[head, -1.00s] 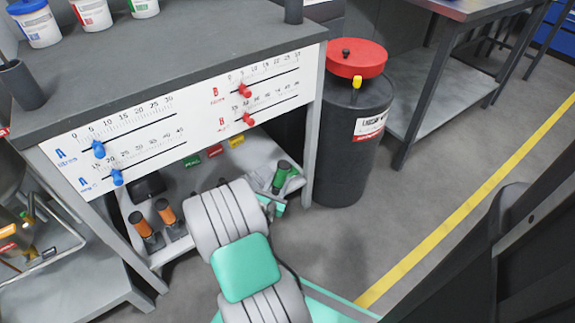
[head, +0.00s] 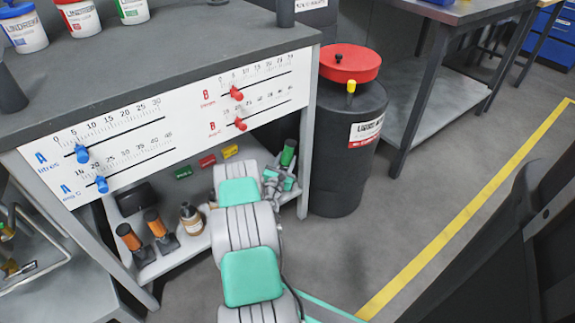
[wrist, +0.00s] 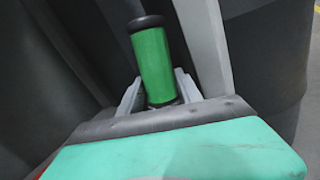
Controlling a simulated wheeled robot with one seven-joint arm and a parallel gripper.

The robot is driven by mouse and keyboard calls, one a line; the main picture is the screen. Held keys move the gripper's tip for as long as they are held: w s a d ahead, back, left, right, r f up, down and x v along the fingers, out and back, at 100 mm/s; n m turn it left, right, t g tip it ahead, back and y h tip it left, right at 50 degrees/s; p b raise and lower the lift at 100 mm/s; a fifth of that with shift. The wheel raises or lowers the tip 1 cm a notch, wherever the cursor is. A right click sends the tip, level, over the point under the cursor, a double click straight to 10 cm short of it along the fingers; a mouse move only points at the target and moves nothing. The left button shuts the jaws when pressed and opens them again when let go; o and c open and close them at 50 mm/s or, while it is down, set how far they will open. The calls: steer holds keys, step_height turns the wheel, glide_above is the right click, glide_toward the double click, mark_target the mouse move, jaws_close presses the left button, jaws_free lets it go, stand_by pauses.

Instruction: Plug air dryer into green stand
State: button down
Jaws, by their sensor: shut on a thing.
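The air dryer, taken to be the green cylinder with black ends (head: 288,153), is in my gripper (head: 278,182) at the right end of the lower shelf, near the bench leg. In the wrist view the green cylinder (wrist: 153,65) stands slightly tilted between the two grey fingers of my gripper (wrist: 158,95), which are shut on its lower part. A green tag (head: 183,172) is on the back of the shelf, left of a red tag (head: 207,161) and a yellow tag (head: 230,152). I cannot make out the stand itself; my arm covers part of the shelf.
Two orange-and-black cylinders (head: 129,238) (head: 155,223) and a brown-and-white bottle (head: 190,218) stand on the lower shelf (head: 180,252). The slider panel (head: 120,140) overhangs it. A black drum with a red lid (head: 345,150) stands right of the bench leg (head: 307,150).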

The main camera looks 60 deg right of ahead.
mark_target(288, 162)
steer(key=f+b, duration=0.1)
steer(key=d+f+b, duration=0.1)
steer(key=d+f, duration=0.1)
steer(key=shift+w+f+b, duration=0.15)
steer(key=shift+w+b, duration=0.1)
steer(key=shift+b, duration=0.15)
steer(key=shift+r, duration=0.2)
steer(key=c, duration=1.1)
jaws_free()
steer(key=o, duration=0.3)
steer(key=shift+s+f, duration=0.1)
steer(key=shift+f, duration=0.05)
